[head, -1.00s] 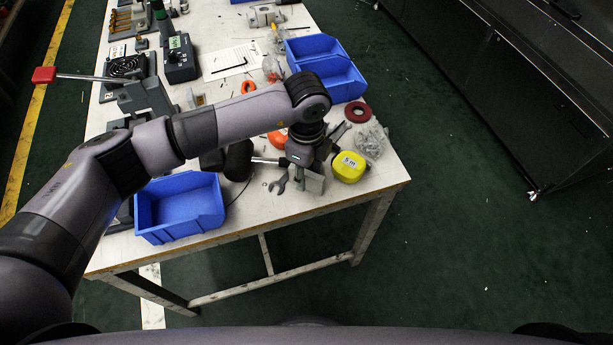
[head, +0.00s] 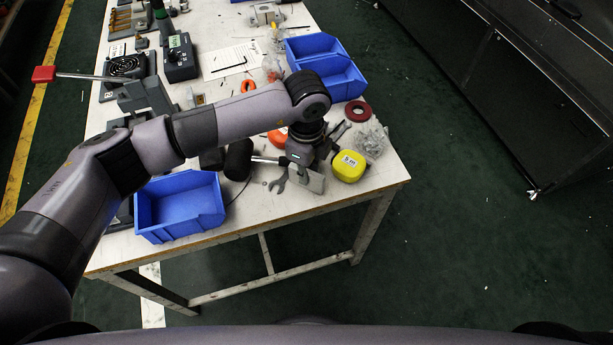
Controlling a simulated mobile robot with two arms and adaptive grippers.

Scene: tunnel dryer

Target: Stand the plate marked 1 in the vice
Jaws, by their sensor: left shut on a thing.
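My left gripper (head: 302,165) reaches down over the near right corner of the workbench and is shut on a flat grey plate (head: 314,182). The plate's mark cannot be read, and the fingers are partly hidden by my wrist. A grey block-like device (head: 147,97) at the left of the bench, beside a long lever with a red knob (head: 44,75), may be the vice; my forearm hides part of it. A smaller grey metal fixture (head: 265,14) stands at the far end. My right gripper is out of view.
A yellow tape measure (head: 348,166), a spanner (head: 278,181), a clear bag (head: 371,138) and a red ring (head: 358,111) lie close around the gripper. Blue bins stand at the front (head: 180,207) and at the right edge (head: 330,72). A paper sheet (head: 232,61) lies mid-bench.

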